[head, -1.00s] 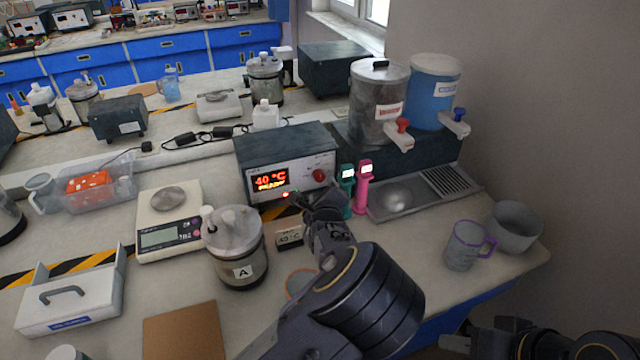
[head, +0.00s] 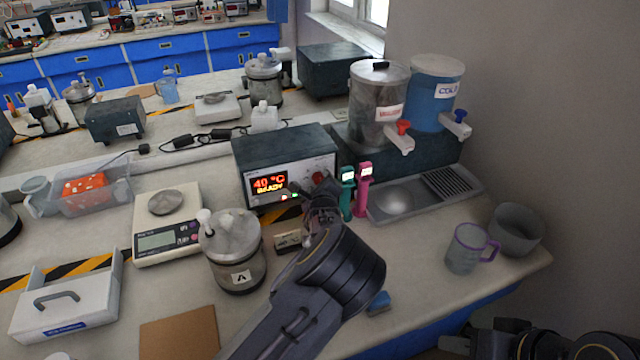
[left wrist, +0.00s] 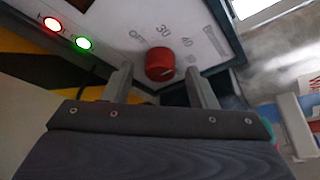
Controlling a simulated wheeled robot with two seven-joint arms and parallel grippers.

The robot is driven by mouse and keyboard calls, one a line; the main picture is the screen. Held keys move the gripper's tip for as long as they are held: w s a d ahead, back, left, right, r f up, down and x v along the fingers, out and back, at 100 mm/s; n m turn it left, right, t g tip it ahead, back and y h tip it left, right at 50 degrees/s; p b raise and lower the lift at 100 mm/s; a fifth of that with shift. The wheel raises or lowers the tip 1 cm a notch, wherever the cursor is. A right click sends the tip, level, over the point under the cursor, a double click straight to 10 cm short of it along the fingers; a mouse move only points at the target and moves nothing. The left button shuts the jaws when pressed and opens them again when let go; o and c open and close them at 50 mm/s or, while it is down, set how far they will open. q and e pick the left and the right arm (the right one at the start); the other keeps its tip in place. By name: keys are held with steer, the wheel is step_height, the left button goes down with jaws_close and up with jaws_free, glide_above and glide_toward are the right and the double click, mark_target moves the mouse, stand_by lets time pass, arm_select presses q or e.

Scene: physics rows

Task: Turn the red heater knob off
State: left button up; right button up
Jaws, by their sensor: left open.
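The red heater knob (head: 319,177) is on the front panel of a grey heater box (head: 285,150), whose lit display reads 40 °C. In the left wrist view the knob (left wrist: 160,64) sits between and just beyond the two fingertips of my left gripper (left wrist: 161,82), with a dial scale printed around it. Its pointer setting is hard to read. My left gripper is open, with a gap visible on both sides of the knob. In the head view my left gripper (head: 320,193) partly covers the panel below the knob. Dark parts of my right arm show at the bottom right; its fingers are unclear.
A teal thermometer (head: 347,192) and a pink one (head: 363,188) stand close right of the heater. Jar A (head: 234,258) and a scale (head: 166,230) stand left of my arm. Two dispensers and a drip tray (head: 425,195) are right. A mug (head: 466,248) stands near the edge.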

arm_select(q)
steer(key=c, duration=1)
steer(key=shift+f+b, duration=0.1)
steer(key=shift+b, duration=0.3)
steer(key=n+b, duration=0.1)
steer(key=b, duration=0.2)
steer(key=n+t+b, duration=0.1)
steer(key=b, duration=0.2)
steer(key=n+h+b, duration=0.1)
steer(key=n+b, duration=0.1)
steer(key=b, duration=0.1)
steer(key=shift+a+f+t, duration=0.1)
steer(key=shift+f+t, duration=0.25)
steer(key=shift+t, duration=0.05)
steer(key=shift+s+r+n+t+b, duration=0.15)
steer(key=shift+n+t+b, duration=0.25)
steer(key=shift+n+b, duration=0.65)
steer(key=shift+m, duration=0.25)
steer(key=o, duration=1)
steer(key=shift+r, duration=0.15)
